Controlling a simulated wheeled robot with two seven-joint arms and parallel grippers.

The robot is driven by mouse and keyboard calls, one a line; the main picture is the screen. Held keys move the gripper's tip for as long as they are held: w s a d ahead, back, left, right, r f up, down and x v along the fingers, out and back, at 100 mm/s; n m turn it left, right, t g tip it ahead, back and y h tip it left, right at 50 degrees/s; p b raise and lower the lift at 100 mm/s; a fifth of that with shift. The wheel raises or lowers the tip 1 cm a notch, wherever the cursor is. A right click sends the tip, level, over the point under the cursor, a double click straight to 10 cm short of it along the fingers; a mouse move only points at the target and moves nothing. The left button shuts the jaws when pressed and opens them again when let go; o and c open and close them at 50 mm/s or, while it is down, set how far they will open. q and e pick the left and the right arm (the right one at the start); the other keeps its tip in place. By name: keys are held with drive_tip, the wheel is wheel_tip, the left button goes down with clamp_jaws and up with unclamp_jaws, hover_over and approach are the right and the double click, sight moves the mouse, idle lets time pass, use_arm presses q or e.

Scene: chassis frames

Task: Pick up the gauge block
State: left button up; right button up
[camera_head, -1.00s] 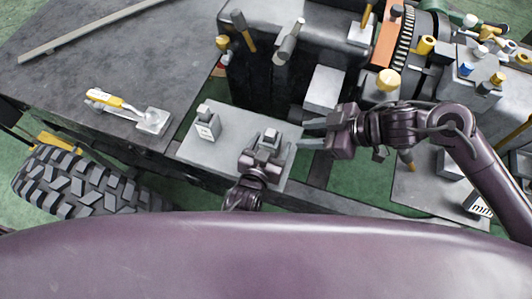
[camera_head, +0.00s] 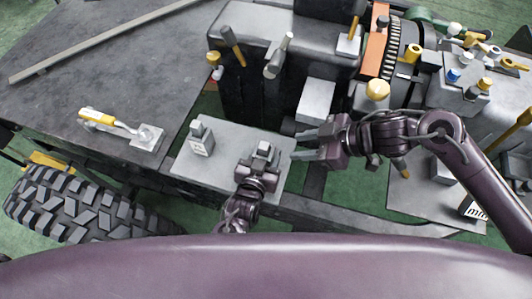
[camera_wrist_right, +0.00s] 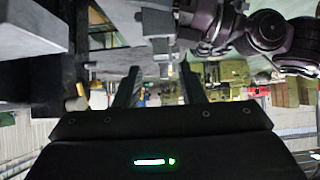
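A small grey block with a knob-like top and a pale printed label (camera_head: 200,140) stands upright on the left part of a light grey plate (camera_head: 225,172). I take it for the gauge block, but the label is too small to read. My left gripper (camera_head: 260,155) is over the right part of the plate, apart from that block. A small grey piece shows at its fingertips; I cannot tell whether it is held. My right gripper (camera_head: 305,144) is open and empty at the plate's right edge. Its spread fingers also show in the right wrist view (camera_wrist_right: 158,88).
A yellow-handled tool (camera_head: 110,122) lies on the dark table (camera_head: 90,75) at left. A large dark machine (camera_head: 262,105) stands behind the plate. A block marked "mm" (camera_head: 474,210) sits at far right. A tyre (camera_head: 80,208) is at lower left.

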drive_tip(key=shift+o, duration=1.6)
drive_tip(key=shift+a+r+n, duration=0.1)
drive_tip(key=shift+r+n, duration=0.05)
drive_tip(key=shift+n, duration=0.15)
drive_tip(key=n+g+h, duration=0.1)
drive_tip(key=n+h, duration=0.1)
drive_tip(key=n, duration=1.6)
approach(265, 146)
drive_tip(key=s+a+r, duration=0.1)
drive_tip(key=s+r, duration=0.1)
drive_tip(key=r+n+h, duration=0.2)
drive_tip(key=n+h, duration=0.1)
drive_tip(key=n, duration=1.1)
drive_tip(key=shift+n+t, duration=0.4)
drive_tip(key=shift+n, duration=0.2)
drive_tip(key=shift+x, duration=5.85)
drive_tip(key=shift+w+d, duration=0.1)
drive_tip(key=shift+w, duration=0.05)
